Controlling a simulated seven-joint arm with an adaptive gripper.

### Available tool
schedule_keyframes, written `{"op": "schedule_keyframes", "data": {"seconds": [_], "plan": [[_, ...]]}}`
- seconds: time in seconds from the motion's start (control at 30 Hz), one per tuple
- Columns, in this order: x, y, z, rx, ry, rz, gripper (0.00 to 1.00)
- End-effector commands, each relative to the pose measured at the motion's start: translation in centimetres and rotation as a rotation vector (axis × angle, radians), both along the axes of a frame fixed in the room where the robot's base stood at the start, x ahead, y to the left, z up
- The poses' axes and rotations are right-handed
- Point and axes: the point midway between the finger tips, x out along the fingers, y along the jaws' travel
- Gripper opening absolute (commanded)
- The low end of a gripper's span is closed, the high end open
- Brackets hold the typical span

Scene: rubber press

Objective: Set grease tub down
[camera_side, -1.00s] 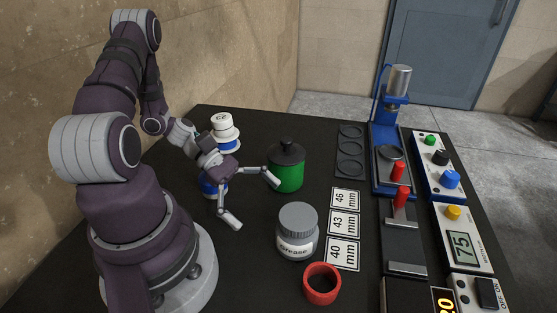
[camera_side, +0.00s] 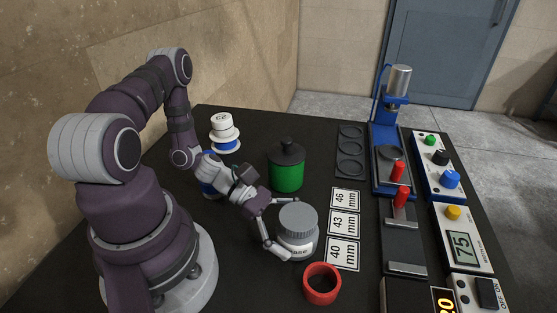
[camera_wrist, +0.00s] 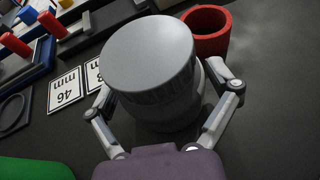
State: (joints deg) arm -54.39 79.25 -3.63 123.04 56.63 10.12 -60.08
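The fingers look open; contact with the tub is hard to make out. One finger covers part of the tub's label in the side view.
A red ring (camera_side: 322,284) stands close in front of the tub. A green container (camera_side: 287,172) stands behind it. Size cards (camera_side: 343,224) lie to its right, then the blue press (camera_side: 388,130) and control boxes (camera_side: 462,240). A white-and-blue stack (camera_side: 224,135) stands at the back left.

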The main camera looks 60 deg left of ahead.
Motion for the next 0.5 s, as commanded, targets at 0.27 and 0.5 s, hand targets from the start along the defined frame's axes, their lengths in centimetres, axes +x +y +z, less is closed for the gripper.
{"op": "schedule_keyframes", "data": {"seconds": [0.27,0.5], "plan": [[-0.01,0.02,0.01,0.000,0.000,0.000,0.45],[-0.01,0.01,0.03,0.000,-0.001,0.000,0.34]]}}
